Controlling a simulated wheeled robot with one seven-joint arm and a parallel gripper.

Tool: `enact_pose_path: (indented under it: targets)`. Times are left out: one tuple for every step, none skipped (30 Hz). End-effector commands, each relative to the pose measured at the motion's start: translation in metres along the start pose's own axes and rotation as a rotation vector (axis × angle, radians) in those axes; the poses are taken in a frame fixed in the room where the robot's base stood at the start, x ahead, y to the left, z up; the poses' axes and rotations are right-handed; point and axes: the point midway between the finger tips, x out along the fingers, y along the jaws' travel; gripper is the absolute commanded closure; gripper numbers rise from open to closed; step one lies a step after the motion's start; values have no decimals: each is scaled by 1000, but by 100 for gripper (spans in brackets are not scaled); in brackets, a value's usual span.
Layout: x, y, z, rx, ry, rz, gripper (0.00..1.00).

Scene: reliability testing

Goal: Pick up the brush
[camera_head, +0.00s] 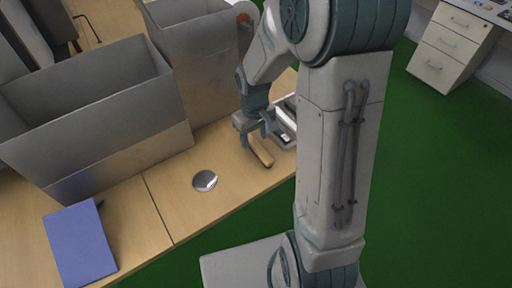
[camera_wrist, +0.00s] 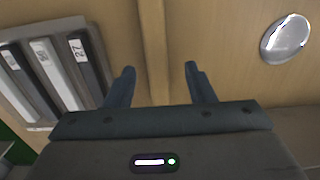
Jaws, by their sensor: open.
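The brush (camera_head: 260,153) lies on the wooden table just below my gripper in the head view. Its light wooden handle shows there, and its upper end is partly hidden by my gripper. My gripper (camera_head: 256,130) points down over it. In the wrist view my gripper (camera_wrist: 159,78) has its two fingers well apart. A narrow wooden strip (camera_wrist: 152,45), apparently the brush handle, runs between them and blends with the table colour. I cannot tell how far the fingertips are above the table.
A grey tray with labelled bars (camera_wrist: 58,75) lies left of the fingers in the wrist view. A round shiny metal dish (camera_head: 205,181) lies on the table. Large grey bins (camera_head: 95,120) stand behind, and a blue book (camera_head: 80,243) lies front left.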

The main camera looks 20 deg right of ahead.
Motion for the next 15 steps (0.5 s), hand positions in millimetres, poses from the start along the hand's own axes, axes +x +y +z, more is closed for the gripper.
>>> enact_pose_path:
  targets:
    - [9, 1, 2, 2, -6, -2, 51]
    - [14, 2, 3, 2, -5, -2, 51]
    - [20, 3, 4, 2, -6, -3, 51]
    - [25, 4, 5, 2, -6, -3, 51]
    - [29, 3, 5, 1, -6, -2, 51]
    - [34, 3, 4, 1, -4, -2, 51]
    - [37, 3, 4, 0, -5, -2, 51]
    - [39, 3, 4, 0, -4, -1, 51]
    - [41, 3, 4, 0, -3, -1, 51]
    - [42, 3, 4, 1, -2, 0, 51]
    - [43, 4, 4, 1, -1, 0, 51]
    - [43, 4, 4, 1, -1, 0, 51]
    - [43, 4, 4, 1, -1, 0, 51]
    - [43, 4, 4, 1, -1, 0, 51]
    - [43, 4, 4, 1, -1, 0, 51]
